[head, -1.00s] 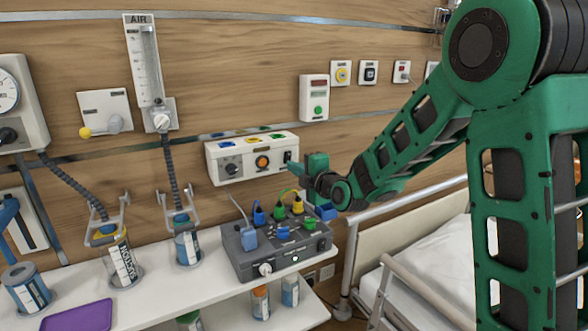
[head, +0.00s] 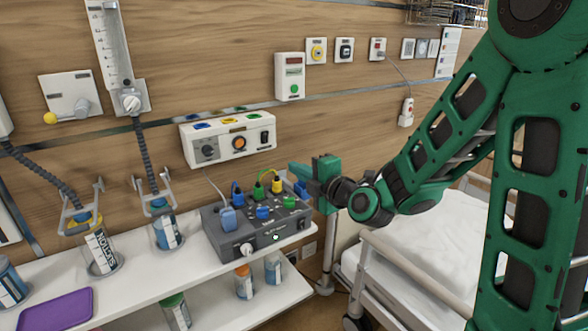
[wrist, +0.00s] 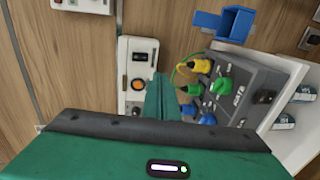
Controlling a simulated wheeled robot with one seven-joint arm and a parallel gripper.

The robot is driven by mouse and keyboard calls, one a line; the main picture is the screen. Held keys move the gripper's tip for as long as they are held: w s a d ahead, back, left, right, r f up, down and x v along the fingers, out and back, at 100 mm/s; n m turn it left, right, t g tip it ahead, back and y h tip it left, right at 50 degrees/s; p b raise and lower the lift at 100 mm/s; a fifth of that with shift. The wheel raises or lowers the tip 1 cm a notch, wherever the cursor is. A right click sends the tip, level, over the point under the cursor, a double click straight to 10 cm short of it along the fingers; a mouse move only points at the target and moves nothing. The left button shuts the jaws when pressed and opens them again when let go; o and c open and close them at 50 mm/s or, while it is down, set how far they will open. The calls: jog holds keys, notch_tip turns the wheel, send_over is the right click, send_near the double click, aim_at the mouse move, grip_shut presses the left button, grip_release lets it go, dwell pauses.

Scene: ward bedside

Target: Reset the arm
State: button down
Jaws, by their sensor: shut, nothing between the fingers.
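My green gripper (head: 302,172) is at the end of my arm, shut and empty, in the head view. It points left, just above the right end of a grey connector box on the shelf. In the wrist view my gripper's fingers (wrist: 160,97) are together, in front of the wall and beside the grey box (wrist: 255,75). The grey box (head: 230,245) carries blue, green and yellow plugs in the head view. I cannot tell whether the gripper touches anything.
A white wall panel (head: 228,148) with an orange button is behind the box. The white shelf (head: 140,285) holds suction bottles and a purple tray (head: 55,308). A bed (head: 425,240) with rails stands at the right. A blue holder (wrist: 222,25) shows in the wrist view.

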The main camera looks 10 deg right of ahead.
jog(key=s+d+f+m+g+h, duration=0.2)
jog(key=s+d+f+m+g, duration=0.2)
jog(key=s+d+m, duration=0.4)
jog(key=s+d+f+m+g+h, duration=0.3)
jog(key=s+d+f+m+g, duration=0.15)
jog(key=s+d, duration=0.35)
jog(key=s+d+m+g, duration=0.3)
jog(key=s+m, duration=0.5)
jog(key=s, duration=0.3)
jog(key=s+d+r+m+g, duration=0.1)
jog(key=s+d+m+g, duration=0.3)
jog(key=s+m, duration=0.4)
jog(key=s+d, duration=0.1)
jog(key=s, duration=0.2)
jog(key=shift+w, duration=0.1)
jog(key=shift+w+f+h, duration=0.15)
jog(key=shift+w+h, duration=0.15)
jog(key=shift+w, duration=0.2)
